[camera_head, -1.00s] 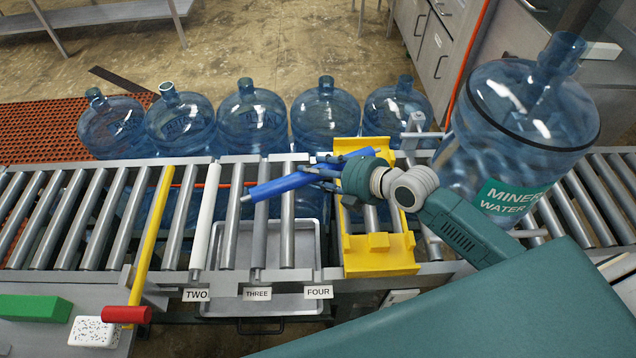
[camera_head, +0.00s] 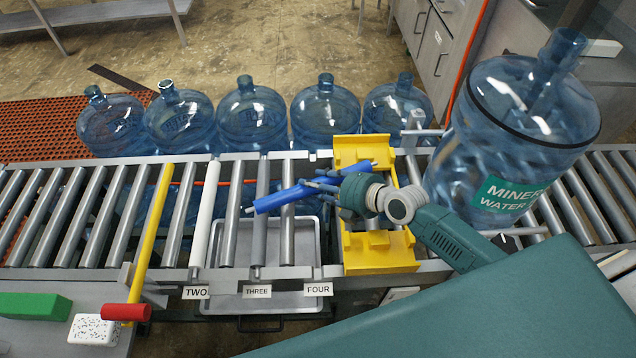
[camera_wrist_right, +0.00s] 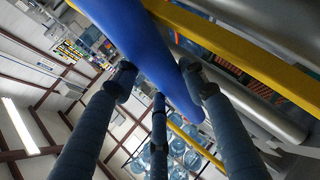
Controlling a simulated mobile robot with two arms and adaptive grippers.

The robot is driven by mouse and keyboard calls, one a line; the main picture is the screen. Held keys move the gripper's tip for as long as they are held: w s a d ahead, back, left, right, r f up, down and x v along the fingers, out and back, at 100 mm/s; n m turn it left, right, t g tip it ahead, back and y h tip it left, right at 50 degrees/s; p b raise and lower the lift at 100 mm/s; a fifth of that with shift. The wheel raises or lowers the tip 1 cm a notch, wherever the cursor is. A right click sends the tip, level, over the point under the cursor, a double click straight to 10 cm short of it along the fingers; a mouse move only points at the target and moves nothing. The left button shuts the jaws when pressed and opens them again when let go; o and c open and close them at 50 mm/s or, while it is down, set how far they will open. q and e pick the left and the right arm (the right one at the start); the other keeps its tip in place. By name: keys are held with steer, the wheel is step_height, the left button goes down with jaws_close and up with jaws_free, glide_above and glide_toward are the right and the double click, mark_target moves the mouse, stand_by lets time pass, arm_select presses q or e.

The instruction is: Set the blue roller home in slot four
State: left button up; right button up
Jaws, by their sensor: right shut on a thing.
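The blue roller (camera_head: 279,200) is held by my right gripper (camera_head: 322,184) above the conveyor, lying slantwise across the rails' length. Its left end is over the metal rollers near the THREE and FOUR labels, and its right end is over the yellow cradle. The right gripper is shut on it, and in the right wrist view the fingers (camera_wrist_right: 160,85) close around the blue roller (camera_wrist_right: 140,40). The FOUR label (camera_head: 318,289) is on the front rail, below the open gap left of the yellow cradle. My left gripper is not in view.
The yellow cradle (camera_head: 380,256) spans the conveyor right of the gap. A large water jug (camera_head: 520,130) stands on the rollers at the right. Several jugs (camera_head: 252,115) line the far side. A yellow bar with a red handle (camera_head: 126,312) crosses at left. A tray (camera_head: 270,304) lies below.

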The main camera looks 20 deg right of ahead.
steer(key=o, duration=1.5)
steer(key=shift+o, duration=0.2)
steer(key=shift+r+p, duration=0.35)
steer(key=shift+p, duration=0.05)
steer(key=p+v, duration=0.3)
steer(key=v, duration=0.9)
steer(key=shift+p, duration=0.4)
steer(key=shift+s+f, duration=0.1)
steer(key=shift+f, duration=0.05)
